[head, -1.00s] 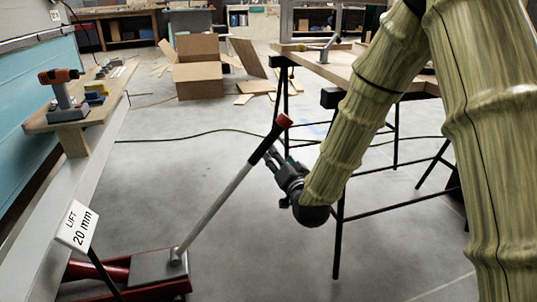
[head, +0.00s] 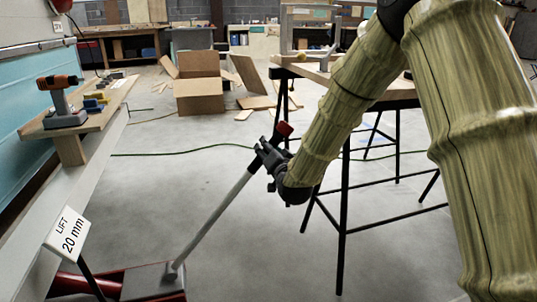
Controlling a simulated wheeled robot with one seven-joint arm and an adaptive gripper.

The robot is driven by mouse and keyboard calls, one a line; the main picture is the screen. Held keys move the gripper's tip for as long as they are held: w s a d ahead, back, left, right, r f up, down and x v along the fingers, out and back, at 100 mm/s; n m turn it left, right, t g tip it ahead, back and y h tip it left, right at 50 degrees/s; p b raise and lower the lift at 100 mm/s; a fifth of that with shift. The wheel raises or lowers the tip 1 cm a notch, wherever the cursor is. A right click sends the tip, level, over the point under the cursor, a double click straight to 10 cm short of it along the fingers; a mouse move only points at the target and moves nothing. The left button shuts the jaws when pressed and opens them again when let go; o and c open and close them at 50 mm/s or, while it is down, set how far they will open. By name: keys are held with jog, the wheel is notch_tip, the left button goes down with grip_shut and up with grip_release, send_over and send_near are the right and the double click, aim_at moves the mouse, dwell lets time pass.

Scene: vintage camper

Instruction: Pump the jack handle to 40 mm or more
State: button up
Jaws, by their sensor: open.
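A red floor jack (head: 150,284) sits low at the bottom left. Its long grey handle (head: 215,222) slants up to the right, with a black grip and a red tip (head: 284,129). A white sign (head: 68,234) beside the jack reads "LIFT 20 mm". My gripper (head: 264,154) is open at the upper part of the handle, just below the red tip. Its fingers overlap the black grip in the picture; I cannot tell whether they touch it or stand around it.
A wooden shelf (head: 85,118) with a drill (head: 61,100) runs along the camper side at left. A trestle table (head: 345,90) with black legs stands right, behind my arm. Cardboard boxes (head: 198,95) lie at the back. A green cable (head: 190,150) crosses the open floor.

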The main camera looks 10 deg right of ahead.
jog(key=shift+w, duration=0.25)
